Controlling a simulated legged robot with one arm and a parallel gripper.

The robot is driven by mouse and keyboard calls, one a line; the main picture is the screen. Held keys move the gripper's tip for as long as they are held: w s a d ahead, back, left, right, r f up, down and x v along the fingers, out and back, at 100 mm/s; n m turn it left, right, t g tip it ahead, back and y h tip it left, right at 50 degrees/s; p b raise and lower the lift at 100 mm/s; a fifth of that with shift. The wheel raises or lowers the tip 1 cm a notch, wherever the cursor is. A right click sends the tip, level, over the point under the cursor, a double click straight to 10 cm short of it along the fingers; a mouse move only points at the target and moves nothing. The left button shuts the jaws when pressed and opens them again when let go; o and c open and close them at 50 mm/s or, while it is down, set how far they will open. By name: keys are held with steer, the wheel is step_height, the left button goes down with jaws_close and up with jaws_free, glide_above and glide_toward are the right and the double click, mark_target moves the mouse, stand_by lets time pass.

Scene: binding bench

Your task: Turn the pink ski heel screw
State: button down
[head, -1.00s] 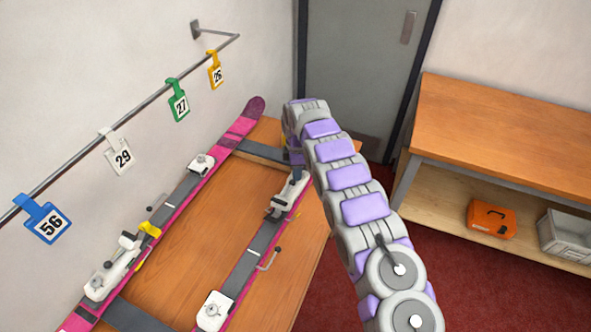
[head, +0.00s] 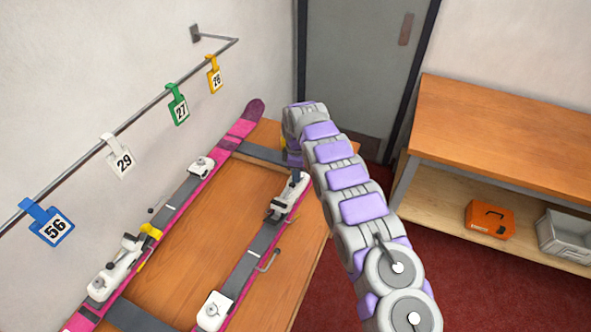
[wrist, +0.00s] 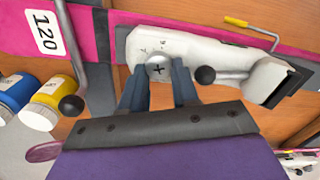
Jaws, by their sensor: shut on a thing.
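In the head view a pink ski (head: 240,130) lies along the wall side of the wooden bench, with white bindings and a grey middle strip. A second pink ski (head: 262,243) lies beside it, nearer my arm. In the wrist view a white heel piece (wrist: 205,55) sits on a pink ski, with a round cross-slotted screw (wrist: 159,69) at its end. My gripper (wrist: 158,78) is shut on this screw, one dark finger on each side. In the head view my arm hides the gripper and the far end of the nearer ski.
Black-knobbed levers (wrist: 205,75) stand close beside the fingers. A blue jar (wrist: 12,92) and a yellow jar (wrist: 48,100) are at left in the wrist view. A rail with tags (head: 122,160) runs along the wall. A shelf with an orange case (head: 489,219) stands at right.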

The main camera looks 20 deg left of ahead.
steer(key=m+p, duration=0.1)
steer(key=m, duration=0.1)
steer(key=m+p, duration=0.1)
steer(key=m, duration=0.1)
steer(key=shift+a+m, duration=0.3)
steer(key=shift+a, duration=0.05)
steer(key=m+p, duration=0.1)
steer(key=m, duration=0.1)
steer(key=shift+d+m, duration=0.2)
steer(key=shift+m, duration=0.2)
steer(key=m+p, duration=0.1)
steer(key=m, duration=0.2)
steer(key=shift+m, duration=0.3)
steer(key=m+p, duration=0.1)
steer(key=m, duration=0.4)
steer(key=shift+a, duration=0.1)
steer(key=m, duration=0.5)
steer(key=shift+m, duration=0.4)
steer(key=c, duration=0.8)
jaws_free()
